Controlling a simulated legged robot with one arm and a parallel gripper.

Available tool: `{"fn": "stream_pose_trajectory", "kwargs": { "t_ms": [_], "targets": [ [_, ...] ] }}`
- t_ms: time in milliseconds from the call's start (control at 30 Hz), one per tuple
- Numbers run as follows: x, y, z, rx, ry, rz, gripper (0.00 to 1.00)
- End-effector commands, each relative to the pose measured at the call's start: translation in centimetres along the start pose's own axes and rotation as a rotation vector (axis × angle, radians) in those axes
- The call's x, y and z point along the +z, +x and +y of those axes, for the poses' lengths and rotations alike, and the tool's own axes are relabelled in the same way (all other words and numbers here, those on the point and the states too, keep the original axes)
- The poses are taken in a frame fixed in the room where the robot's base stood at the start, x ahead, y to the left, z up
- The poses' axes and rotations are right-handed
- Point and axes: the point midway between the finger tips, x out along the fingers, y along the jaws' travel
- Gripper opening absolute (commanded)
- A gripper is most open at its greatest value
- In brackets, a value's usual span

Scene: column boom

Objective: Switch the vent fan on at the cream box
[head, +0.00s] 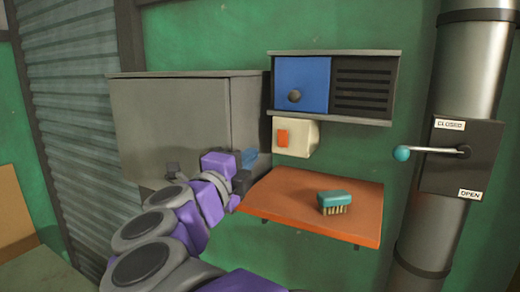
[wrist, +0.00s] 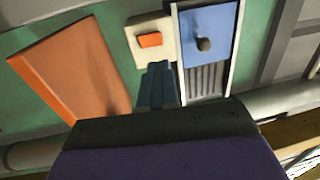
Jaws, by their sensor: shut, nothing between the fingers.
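The cream box (head: 305,138) is on the green wall, just under the blue-and-black unit, with an orange switch (head: 283,138) on its front. In the wrist view the cream box (wrist: 140,25) and its orange switch (wrist: 149,40) lie just beyond my fingertips. I cannot tell which way the switch is set. My gripper (head: 250,157) is shut and empty, left of the box and slightly lower in the head view. Its blue-grey fingers (wrist: 160,72) are together in the wrist view, apart from the switch. The unit has a blue panel with a knob (head: 294,96) and dark slats (head: 363,88).
An orange shelf (head: 280,205) below the box bears a teal brush (head: 335,200). A grey cabinet (head: 180,120) stands behind my arm at left. At right, a pipe (head: 470,70) carries a lever with a blue knob (head: 402,153), between CLOSED and OPEN labels.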

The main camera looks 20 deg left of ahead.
Motion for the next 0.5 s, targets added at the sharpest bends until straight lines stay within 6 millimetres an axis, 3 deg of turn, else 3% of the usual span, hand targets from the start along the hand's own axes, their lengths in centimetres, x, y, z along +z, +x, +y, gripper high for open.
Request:
{"fn": "stream_pose_trajectory", "kwargs": {
  "t_ms": [500],
  "targets": [
    [-0.3,9.7,-0.1,0.001,0.001,0.004,0.0]
  ]
}}
